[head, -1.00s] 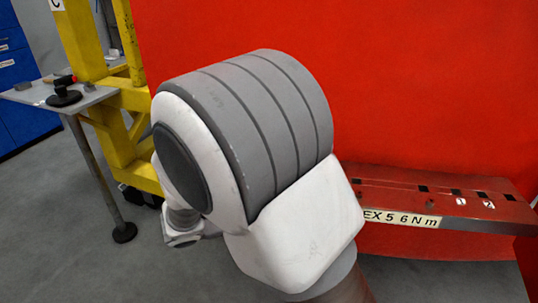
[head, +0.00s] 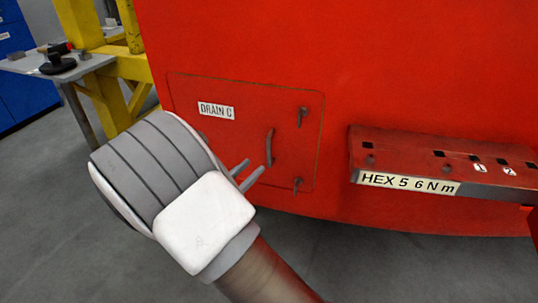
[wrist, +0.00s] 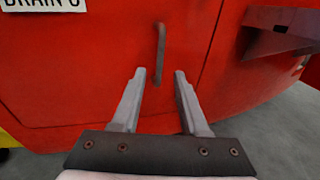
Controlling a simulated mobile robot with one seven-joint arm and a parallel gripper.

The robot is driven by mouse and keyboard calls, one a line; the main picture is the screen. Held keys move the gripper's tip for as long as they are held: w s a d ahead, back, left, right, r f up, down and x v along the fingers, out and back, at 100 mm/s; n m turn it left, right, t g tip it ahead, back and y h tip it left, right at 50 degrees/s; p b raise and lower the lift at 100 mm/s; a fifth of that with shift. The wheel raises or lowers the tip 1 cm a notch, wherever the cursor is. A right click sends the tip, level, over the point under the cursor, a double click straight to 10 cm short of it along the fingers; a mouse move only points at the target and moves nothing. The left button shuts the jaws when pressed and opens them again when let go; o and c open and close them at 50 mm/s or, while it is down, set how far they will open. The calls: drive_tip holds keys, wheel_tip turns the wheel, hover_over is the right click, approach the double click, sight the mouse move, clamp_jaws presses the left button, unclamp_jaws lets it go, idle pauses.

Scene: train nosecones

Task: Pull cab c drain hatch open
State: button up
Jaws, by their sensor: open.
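The drain hatch (head: 225,150) is a red panel labelled DRAIN C, set flush in the red cab wall and looking closed. Its curved vertical handle (head: 269,147) is on the right part of the panel, between two small latches, one above (head: 302,116) and one below (head: 297,186). My gripper (head: 253,171) is open and empty, its fingers just left of and below the handle in the head view. In the wrist view the handle (wrist: 159,55) stands ahead of and between the open fingertips (wrist: 160,73), apparently not gripped. My arm hides the hatch's lower left.
A red ledge (head: 440,155) labelled HEX 5 6 N m juts out right of the hatch. A yellow frame (head: 125,68) and a grey table (head: 85,65) with a black tool on it stand at the left. The grey floor below is open.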

sight(269, 163)
drive_tip(key=b+x, duration=0.1)
drive_tip(key=x, duration=0.8)
drive_tip(key=shift+w+d+b, duration=0.1)
drive_tip(key=shift+b, duration=0.3)
clamp_jaws()
idle(0.8)
